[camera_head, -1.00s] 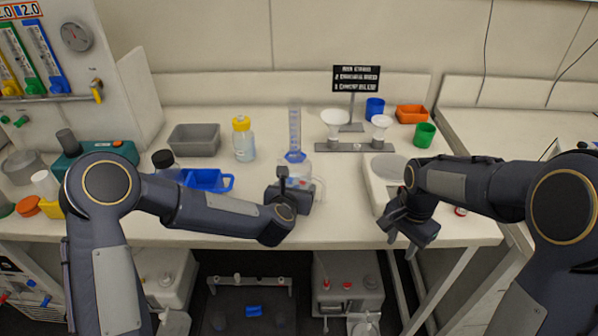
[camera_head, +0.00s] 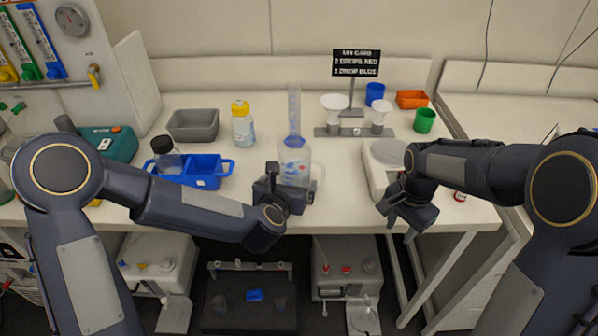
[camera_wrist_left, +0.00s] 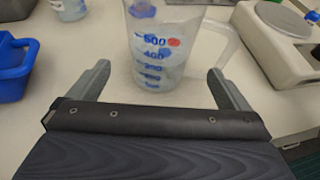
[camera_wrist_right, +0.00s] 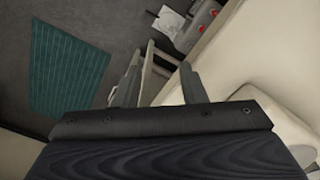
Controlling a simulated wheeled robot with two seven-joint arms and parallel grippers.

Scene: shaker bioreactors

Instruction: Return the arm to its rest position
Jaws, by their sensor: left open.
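My left gripper (camera_head: 284,190) is open at the table's front, its jaws level. A clear measuring jug (camera_head: 296,165) with a handle stands upright just beyond it. In the left wrist view the jug (camera_wrist_left: 165,50) stands ahead of the spread fingers (camera_wrist_left: 160,88), with nothing gripped. My right gripper (camera_head: 410,222) hangs at the table's front edge, pointing down, beside the white balance (camera_head: 378,180). In the right wrist view its fingers (camera_wrist_right: 160,85) are apart and empty, above the floor.
A blue tray (camera_head: 212,181), a dark-capped bottle (camera_head: 168,160), a yellow-capped bottle (camera_head: 243,125) and a grey bin (camera_head: 193,125) stand on the left. Behind the jug is a graduated cylinder (camera_head: 293,115). A funnel stand (camera_head: 350,131) and coloured cups are further back.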

